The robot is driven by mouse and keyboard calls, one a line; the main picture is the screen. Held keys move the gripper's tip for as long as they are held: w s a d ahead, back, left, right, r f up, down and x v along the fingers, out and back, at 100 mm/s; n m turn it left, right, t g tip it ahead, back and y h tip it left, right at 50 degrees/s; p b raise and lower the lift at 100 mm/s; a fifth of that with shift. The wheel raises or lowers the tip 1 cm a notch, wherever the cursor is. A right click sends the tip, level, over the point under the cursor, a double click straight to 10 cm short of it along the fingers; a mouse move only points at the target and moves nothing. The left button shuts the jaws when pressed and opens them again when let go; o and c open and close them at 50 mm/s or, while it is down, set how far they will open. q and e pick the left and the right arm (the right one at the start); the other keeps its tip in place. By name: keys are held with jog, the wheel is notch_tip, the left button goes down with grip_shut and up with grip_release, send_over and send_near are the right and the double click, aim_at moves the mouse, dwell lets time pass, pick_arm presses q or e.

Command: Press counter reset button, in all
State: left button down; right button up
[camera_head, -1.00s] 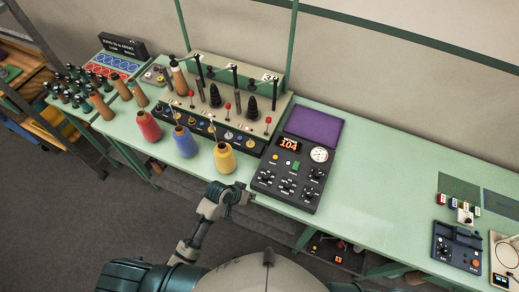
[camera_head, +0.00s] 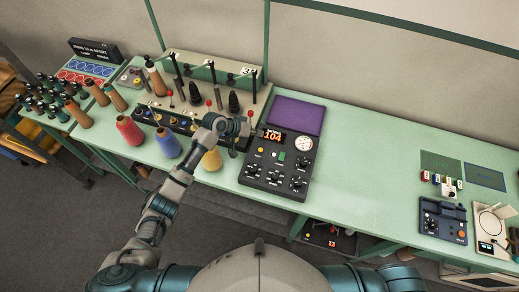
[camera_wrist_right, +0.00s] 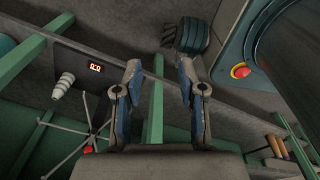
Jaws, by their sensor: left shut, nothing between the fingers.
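The black control panel (camera_head: 251,180) lies on the green table in the head view. Its red counter display (camera_head: 272,137) reads 104. Below the display are a small yellow button (camera_head: 260,150), a small white button (camera_head: 273,153) and a green switch (camera_head: 282,156); I cannot read which is the counter reset. My right gripper (camera_wrist_right: 160,70) is open and empty in the right wrist view.
Red (camera_head: 129,130) and blue (camera_head: 167,143) cones stand left of my left forearm. A rack with posts and red-tipped levers stands behind. A purple mat (camera_head: 296,115) lies behind the panel. A red button (camera_wrist_right: 240,71) shows in the wrist view.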

pick_arm(q)
jog(key=b, duration=0.7)
send_over(259, 150)
notch_tip(259, 150, down, 7)
jog(key=shift+f, duration=0.1)
jog(key=shift+w+a+f+b, duration=0.15)
jog(key=shift+f+b, duration=0.2)
jog(key=shift+f, duration=0.45)
pick_arm(e)
notch_tip(259, 150, down, 8)
jog(key=shift+a, duration=0.45)
pick_arm(q)
jog(key=shift+d, duration=0.3)
pick_arm(e)
jog(key=shift+d, duration=0.1)
pick_arm(q)
jog(key=shift+a, duration=0.2)
pick_arm(e)
jog(key=shift+d+r, duration=0.1)
pick_arm(q)
jog(key=shift+d, duration=0.1)
pick_arm(e)
jog(key=shift+s, duration=0.1)
